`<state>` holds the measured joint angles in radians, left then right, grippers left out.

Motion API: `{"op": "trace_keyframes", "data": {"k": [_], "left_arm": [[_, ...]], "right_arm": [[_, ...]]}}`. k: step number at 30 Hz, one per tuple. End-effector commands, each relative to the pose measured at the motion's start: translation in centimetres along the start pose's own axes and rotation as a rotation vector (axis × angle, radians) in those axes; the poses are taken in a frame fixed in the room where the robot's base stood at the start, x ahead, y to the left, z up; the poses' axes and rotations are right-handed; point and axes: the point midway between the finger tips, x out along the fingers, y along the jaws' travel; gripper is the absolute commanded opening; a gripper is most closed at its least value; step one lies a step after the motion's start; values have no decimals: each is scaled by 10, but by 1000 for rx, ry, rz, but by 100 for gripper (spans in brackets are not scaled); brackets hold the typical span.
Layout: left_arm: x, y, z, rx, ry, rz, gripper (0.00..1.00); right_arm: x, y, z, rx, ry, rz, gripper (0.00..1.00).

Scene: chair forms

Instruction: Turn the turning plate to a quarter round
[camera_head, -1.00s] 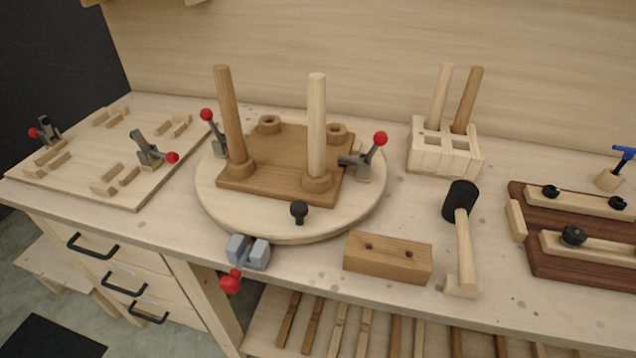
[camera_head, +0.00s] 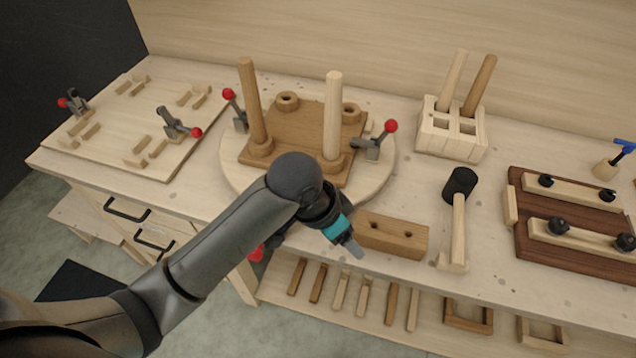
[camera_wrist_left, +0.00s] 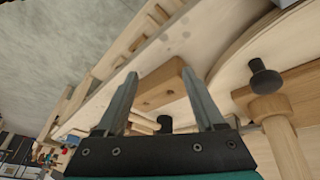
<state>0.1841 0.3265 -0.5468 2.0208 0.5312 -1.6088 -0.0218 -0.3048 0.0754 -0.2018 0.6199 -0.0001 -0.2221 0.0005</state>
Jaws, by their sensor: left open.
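The round wooden turning plate (camera_head: 384,181) lies on the workbench. It carries a brown square board (camera_head: 297,137) with two upright legs, a left one (camera_head: 252,105) and a right one (camera_head: 332,115). Toggle clamps with red knobs stand at both sides of the board. My left gripper (camera_head: 352,248) is in front of the plate, beside the two-hole wooden block (camera_head: 405,238). My arm hides the plate's front. In the left wrist view the left gripper (camera_wrist_left: 165,95) is open and empty, with the plate's edge (camera_wrist_left: 235,52) and a black knob (camera_wrist_left: 264,78) to its right. My right gripper is out of view.
A mallet (camera_head: 458,215) lies right of the block. A slotted holder (camera_head: 452,130) with two sticks stands behind it. A dark clamping board (camera_head: 560,262) is at the right, a light jig board (camera_head: 110,150) at the left. A lower shelf holds several wooden strips.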

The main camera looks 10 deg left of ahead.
Motion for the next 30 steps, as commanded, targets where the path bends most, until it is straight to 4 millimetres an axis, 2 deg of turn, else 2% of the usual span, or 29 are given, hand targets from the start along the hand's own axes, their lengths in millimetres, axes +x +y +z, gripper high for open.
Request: {"op": "trace_keyframes", "data": {"k": [1, 3, 8, 12, 18, 24, 27, 30], "left_arm": [[-6, -6, -11, 42, -14, -1, 70], [-12, -10, -20, 91, -43, 7, 70], [-31, -28, -37, 181, -119, 6, 70], [-54, -50, -47, 232, -195, -8, 70], [-95, -85, -57, 255, -304, -39, 70], [-129, -109, -62, 242, -370, -59, 70], [-137, -114, -62, 236, -383, -62, 70], [-136, -116, -60, 233, -389, -61, 70]], "right_arm": [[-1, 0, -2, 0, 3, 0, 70], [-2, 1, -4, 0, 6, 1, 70], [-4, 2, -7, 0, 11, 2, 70], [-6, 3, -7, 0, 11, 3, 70], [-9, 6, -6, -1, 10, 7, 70], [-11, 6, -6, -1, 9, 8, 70], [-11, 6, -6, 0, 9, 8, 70], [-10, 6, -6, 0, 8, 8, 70]]}}
